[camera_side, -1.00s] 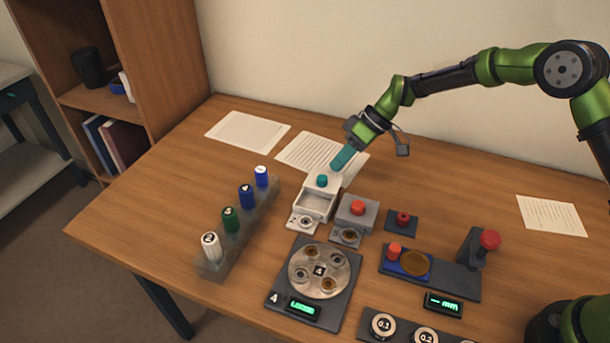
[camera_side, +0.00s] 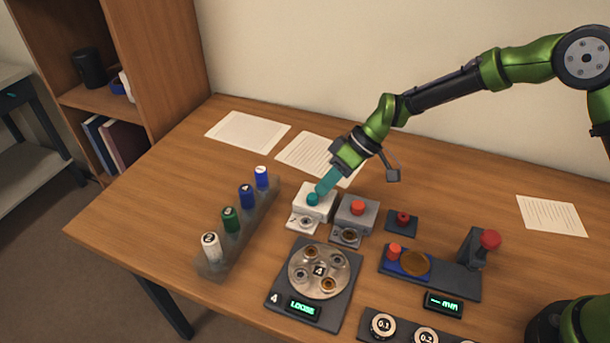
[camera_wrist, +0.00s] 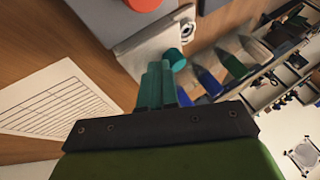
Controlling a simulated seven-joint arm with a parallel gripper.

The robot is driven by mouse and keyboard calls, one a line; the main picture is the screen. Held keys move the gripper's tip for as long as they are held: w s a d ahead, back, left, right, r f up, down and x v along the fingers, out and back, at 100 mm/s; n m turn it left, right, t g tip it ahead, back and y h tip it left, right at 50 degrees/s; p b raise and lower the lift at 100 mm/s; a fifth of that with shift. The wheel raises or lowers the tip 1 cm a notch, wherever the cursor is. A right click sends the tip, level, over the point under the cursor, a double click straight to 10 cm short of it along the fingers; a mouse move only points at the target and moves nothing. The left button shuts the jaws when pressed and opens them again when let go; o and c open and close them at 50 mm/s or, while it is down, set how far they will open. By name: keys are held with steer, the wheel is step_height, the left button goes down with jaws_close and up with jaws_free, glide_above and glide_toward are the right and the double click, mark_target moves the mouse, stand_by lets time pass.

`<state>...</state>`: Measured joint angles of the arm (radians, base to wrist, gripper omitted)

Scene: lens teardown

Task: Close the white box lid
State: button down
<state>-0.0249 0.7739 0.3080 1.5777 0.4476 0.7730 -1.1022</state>
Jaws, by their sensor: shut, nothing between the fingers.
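The white box (camera_side: 305,211) stands on the table behind the turntable. Its lid, with a teal knob (camera_side: 312,199) on top, lies flat over the box, and the inside is no longer visible. My gripper (camera_side: 320,193) has its teal fingers together, empty, with the tips right at the back of the knob. In the wrist view the shut fingers (camera_wrist: 158,68) are beside the teal knob (camera_wrist: 175,58); I cannot tell whether they touch it.
A grey box with a red button (camera_side: 358,208) stands close on the right. A rack of several coloured bottles (camera_side: 229,219) is on the left. The turntable (camera_side: 319,271) with a "LOOSE" display is in front. Paper sheets lie behind.

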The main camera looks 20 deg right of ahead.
steer(key=shift+s+a, duration=0.25)
